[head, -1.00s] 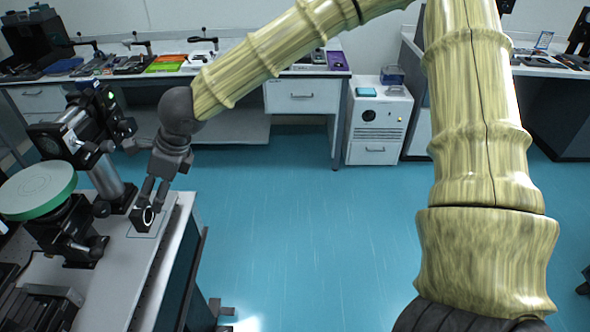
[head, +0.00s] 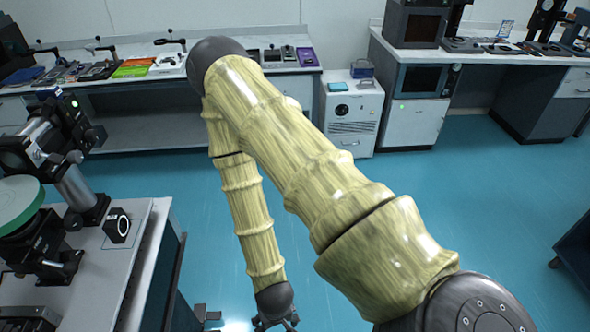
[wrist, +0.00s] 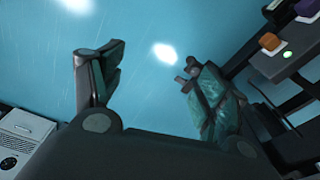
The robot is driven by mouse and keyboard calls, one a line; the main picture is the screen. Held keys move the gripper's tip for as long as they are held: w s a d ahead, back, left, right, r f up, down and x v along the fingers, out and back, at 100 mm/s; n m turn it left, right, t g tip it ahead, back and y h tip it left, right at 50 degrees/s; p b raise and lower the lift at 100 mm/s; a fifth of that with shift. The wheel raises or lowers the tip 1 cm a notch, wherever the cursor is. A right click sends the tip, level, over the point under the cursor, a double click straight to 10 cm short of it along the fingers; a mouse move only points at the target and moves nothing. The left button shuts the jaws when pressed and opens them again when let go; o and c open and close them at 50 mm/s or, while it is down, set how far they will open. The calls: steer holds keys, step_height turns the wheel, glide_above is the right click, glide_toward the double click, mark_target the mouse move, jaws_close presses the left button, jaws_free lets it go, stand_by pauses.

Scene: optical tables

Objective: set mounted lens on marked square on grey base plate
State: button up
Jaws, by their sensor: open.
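The mounted lens (head: 117,225), a small black block with a pale ring, stands upright on the table at the left in the head view. It sits on or at a light square plate (head: 120,242) near the table's right edge; its underside and any marking there are hidden. My gripper (head: 275,325) hangs low over the floor at the bottom middle of the head view, well to the right of the lens and partly cut off by the frame. In the wrist view my gripper (wrist: 150,75) has its fingers spread apart with nothing between them, only blue floor behind.
Black optical mounts (head: 75,190) and a green-rimmed disc (head: 18,205) stand close left of the lens. The table's right edge (head: 165,260) lies between lens and gripper. A white cabinet (head: 350,115) stands at the back. The blue floor (head: 400,210) is open at the middle and right.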

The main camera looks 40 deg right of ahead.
steer(key=s+d+f+n+g, duration=0.1)
steer(key=s+n, duration=0.2)
steer(key=s, duration=0.3)
steer(key=shift+s+d+f+n, duration=0.25)
steer(key=shift+f+n, duration=0.05)
steer(key=shift+f, duration=0.05)
